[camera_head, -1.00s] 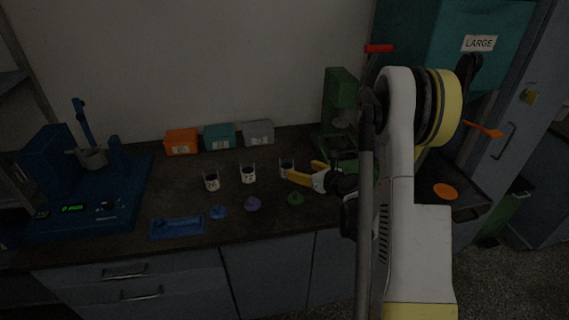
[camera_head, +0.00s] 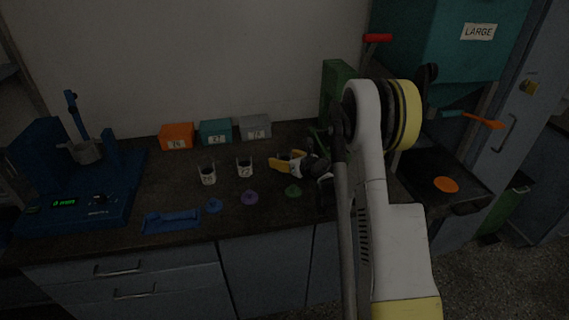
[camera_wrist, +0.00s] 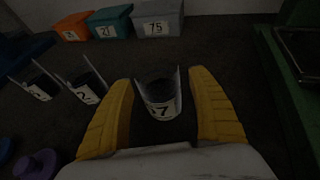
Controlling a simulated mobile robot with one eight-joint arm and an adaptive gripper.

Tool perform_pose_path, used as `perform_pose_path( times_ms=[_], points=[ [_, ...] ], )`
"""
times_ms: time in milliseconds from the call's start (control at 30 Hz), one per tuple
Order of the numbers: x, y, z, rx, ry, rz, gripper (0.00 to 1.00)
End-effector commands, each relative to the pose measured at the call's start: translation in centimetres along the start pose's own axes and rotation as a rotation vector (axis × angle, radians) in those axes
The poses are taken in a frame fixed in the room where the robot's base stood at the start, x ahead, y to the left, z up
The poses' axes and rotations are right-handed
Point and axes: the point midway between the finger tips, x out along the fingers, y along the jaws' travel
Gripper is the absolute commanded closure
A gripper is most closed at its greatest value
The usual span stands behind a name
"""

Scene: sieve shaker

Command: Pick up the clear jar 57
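A clear jar with dark contents and a white label (camera_wrist: 161,100) stands between my gripper's yellow fingers in the wrist view. A 7 shows on its label; the digit before it is hard to read. In the head view the fingers mostly hide this jar. My gripper (camera_wrist: 162,118) is open, with one finger on each side of the jar and a small gap to each; it also shows in the head view (camera_head: 284,163). Two similar jars stand to the left, a middle one (camera_head: 245,167) and a left one (camera_head: 207,173).
Orange (camera_head: 177,136), teal (camera_head: 216,132) and grey (camera_head: 255,128) labelled boxes stand behind the jars. Blue (camera_head: 214,205), purple (camera_head: 250,197) and green (camera_head: 293,190) lids lie in front. A green machine (camera_head: 336,95) stands close behind my gripper on the right.

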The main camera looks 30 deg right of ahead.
Motion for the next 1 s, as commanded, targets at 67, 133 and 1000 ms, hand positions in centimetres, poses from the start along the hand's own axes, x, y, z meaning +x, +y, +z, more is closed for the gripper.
perform_pose_path(
  times_ms=[67,133,1000],
  points=[
    [0.0,0.0,0.0,0.0,0.0,0.0,0.52],
    [0.0,0.0,0.0,0.0,0.0,0.0,0.73],
    [-2.9,-0.9,4.4,0.0,0.001,-0.003,0.93]
  ],
)
